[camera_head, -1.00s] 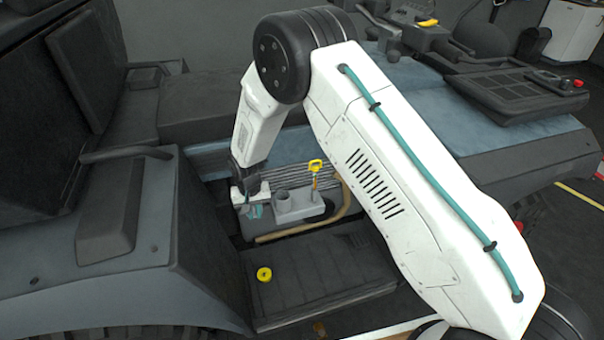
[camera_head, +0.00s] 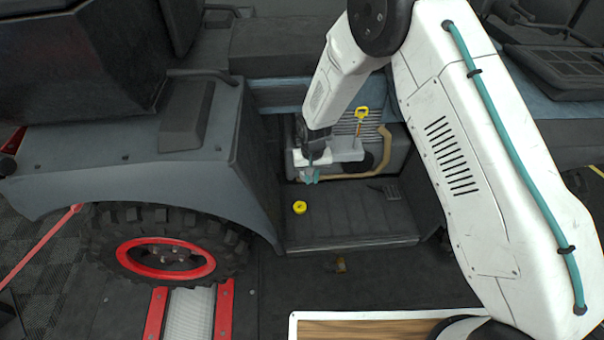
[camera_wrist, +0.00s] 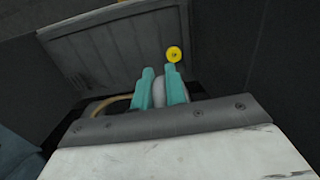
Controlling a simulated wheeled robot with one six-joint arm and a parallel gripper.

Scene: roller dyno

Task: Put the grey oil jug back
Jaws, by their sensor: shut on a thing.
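My gripper (camera_head: 310,172) is in the recess of the vehicle's side, beside the engine and above the black step. In the wrist view its teal fingers (camera_wrist: 160,90) are closed on a smooth light grey thing, which I take for the grey oil jug (camera_wrist: 159,96). Only a small part of the jug shows between the fingers. The rest is hidden by the gripper, and I cannot make it out in the head view.
The engine's light grey top (camera_head: 347,148) carries a yellow-handled dipstick (camera_head: 361,115). A yellow cap (camera_head: 299,207) lies on the step (camera_head: 350,228). A tan hose (camera_head: 385,150) curves beside the engine. A wood-topped surface with a white rim (camera_head: 293,325) stands in front.

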